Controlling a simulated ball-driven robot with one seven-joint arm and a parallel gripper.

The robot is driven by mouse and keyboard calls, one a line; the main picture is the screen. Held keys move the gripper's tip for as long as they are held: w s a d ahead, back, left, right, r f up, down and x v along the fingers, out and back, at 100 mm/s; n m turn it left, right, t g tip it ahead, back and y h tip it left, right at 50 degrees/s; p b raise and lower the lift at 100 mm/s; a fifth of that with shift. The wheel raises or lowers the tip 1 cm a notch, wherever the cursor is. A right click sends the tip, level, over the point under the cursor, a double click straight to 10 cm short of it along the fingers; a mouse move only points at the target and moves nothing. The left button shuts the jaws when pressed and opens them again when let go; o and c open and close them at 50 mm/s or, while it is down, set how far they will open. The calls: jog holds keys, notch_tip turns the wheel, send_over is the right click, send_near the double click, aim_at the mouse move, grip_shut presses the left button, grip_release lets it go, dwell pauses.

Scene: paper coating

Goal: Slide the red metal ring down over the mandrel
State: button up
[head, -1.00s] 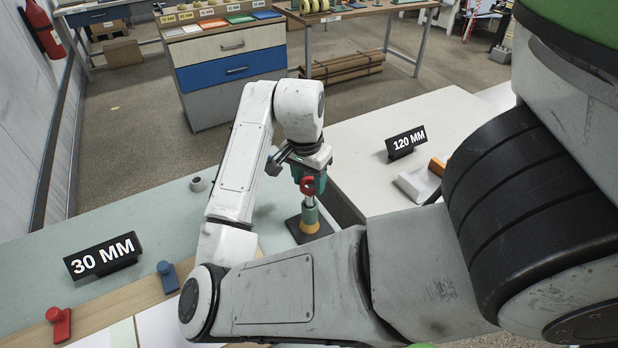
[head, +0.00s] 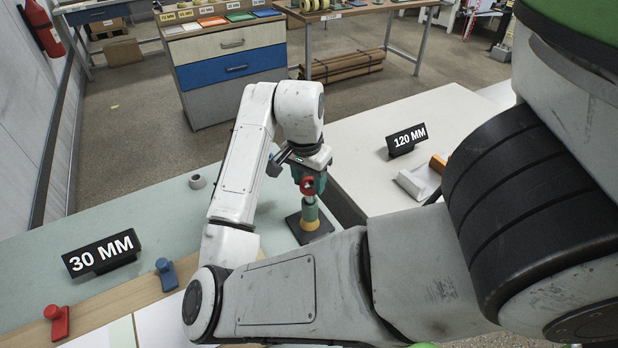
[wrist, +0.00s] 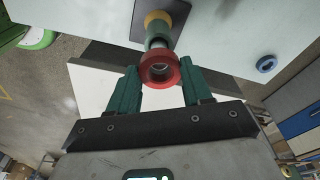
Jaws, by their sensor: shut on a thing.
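My gripper (head: 309,182) is shut on the red metal ring (head: 307,187) and holds it at the top of the mandrel. In the wrist view the ring (wrist: 145,73) sits between the two green fingers of my gripper (wrist: 160,80). The mandrel (head: 310,224) stands on a dark square base (head: 293,229), with a green sleeve and a yellow collar low down. In the wrist view the grey upper part of the mandrel (wrist: 157,43) shows right behind the ring. I cannot tell how far it passes through the ring's hole.
A small grey roll (head: 197,181) lies on the pale green table left of the arm. A 30 MM sign (head: 101,252), a blue knob (head: 166,273) and a red knob (head: 58,321) are at the left front. A 120 MM sign (head: 407,140) stands on the white table at right.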

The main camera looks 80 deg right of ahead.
jog(key=shift+f+b, duration=1.05)
jog(key=shift+f, duration=0.45)
jog(key=o, duration=1.1)
jog(key=shift+r, duration=0.1)
jog(key=r, duration=0.3)
jog(key=a+r, duration=0.1)
jog(key=r, duration=0.3)
jog(key=r+p, duration=0.1)
jog(key=r, duration=0.2)
jog(key=shift+w+a+r, duration=0.15)
jog(key=shift+w+r, duration=0.1)
jog(key=shift+r, duration=0.05)
